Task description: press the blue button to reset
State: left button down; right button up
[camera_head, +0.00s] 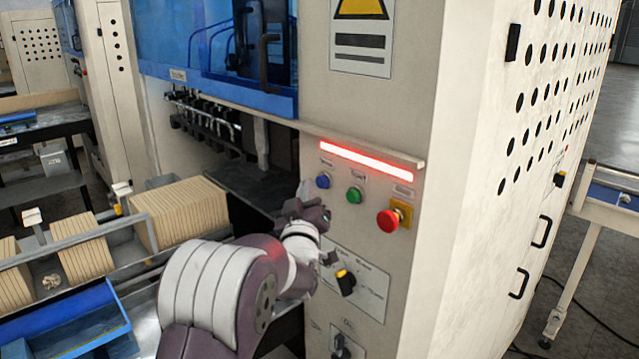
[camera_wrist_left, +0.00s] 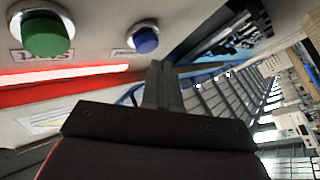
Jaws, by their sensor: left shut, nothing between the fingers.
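The blue button (camera_head: 323,181) is on the front panel of the pale machine, at the left end of a row under a lit red strip. It also shows in the left wrist view (camera_wrist_left: 146,40), just above the fingertips in the picture. My left gripper (camera_head: 304,188) is shut and empty, just left of the blue button in the head view. Its closed fingers (camera_wrist_left: 158,68) point up past the dark gripper body in the wrist view. A gap between fingertips and button shows there; its depth is hard to judge. My right gripper is not in view.
The green button (camera_head: 354,195) is right of the blue one, then the red mushroom button (camera_head: 388,220) on yellow. A black and yellow selector knob (camera_head: 345,281) is below. The red light strip (camera_head: 366,161) is above. Rows of brown kraft stacks (camera_head: 180,212) stand left.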

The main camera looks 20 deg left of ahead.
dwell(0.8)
pick_arm(q)
jog(key=shift+w+d+b, duration=0.2)
jog(key=shift+w+b, duration=0.25)
jog(key=shift+w+d+b, duration=0.2)
jog(key=shift+w+b, duration=0.1)
jog(key=shift+w, duration=0.15)
dwell(0.8)
dwell(0.3)
jog(key=shift+s+a+b, duration=0.35)
jog(key=shift+s+b, duration=0.4)
jog(key=shift+s, duration=0.1)
